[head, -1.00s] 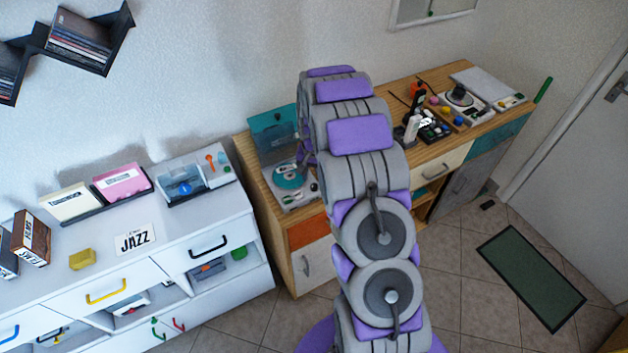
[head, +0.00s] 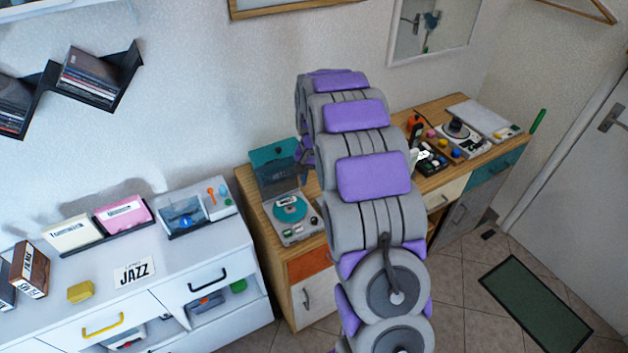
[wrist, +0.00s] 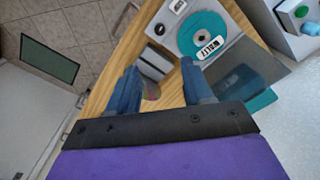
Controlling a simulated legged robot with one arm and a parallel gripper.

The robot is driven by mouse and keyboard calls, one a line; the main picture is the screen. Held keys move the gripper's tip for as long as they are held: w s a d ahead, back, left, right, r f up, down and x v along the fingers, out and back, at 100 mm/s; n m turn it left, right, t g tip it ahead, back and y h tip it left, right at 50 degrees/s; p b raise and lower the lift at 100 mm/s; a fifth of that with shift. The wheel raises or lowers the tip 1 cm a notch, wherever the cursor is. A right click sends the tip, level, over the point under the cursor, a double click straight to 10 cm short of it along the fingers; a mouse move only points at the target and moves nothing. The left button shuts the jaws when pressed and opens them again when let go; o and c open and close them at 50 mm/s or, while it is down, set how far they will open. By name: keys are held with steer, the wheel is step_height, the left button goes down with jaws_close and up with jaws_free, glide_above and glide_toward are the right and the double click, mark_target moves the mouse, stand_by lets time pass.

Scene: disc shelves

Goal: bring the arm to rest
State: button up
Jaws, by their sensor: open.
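My gripper (wrist: 160,84) shows in the wrist view as two blue fingers spread apart, with nothing held between them. It hangs above the wooden cabinet (wrist: 103,80), close to a player with a teal disc (wrist: 203,33) in it. The disc bears a white label. In the head view my grey and purple arm rises through the middle and bends over towards the cabinet. The same player (head: 290,209) stands open just left of the arm, its teal lid raised. The arm hides most of my gripper in the head view.
A white shelf unit (head: 215,258) with disc stands and a JAZZ card stands at the left. A black zigzag wall shelf (head: 50,80) holds discs. Small gear crowds the cabinet's right part. A green mat (head: 535,305) lies on open floor near the door (head: 580,170).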

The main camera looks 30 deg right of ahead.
steer(key=s+a+r+n, duration=0.2)
steer(key=s+a+r, duration=0.6)
steer(key=s, duration=0.3)
steer(key=s+a+n+g+b, duration=0.1)
steer(key=s+a+n, duration=0.2)
steer(key=s, duration=1.1)
steer(key=s+a+r+n, duration=0.1)
steer(key=s+a, duration=0.4)
steer(key=s, duration=1)
steer(key=shift+a+r+n+g+b, duration=0.3)
steer(key=shift+n+g+b, duration=0.1)
steer(key=shift+n, duration=0.5)
steer(key=shift+d, duration=0.1)
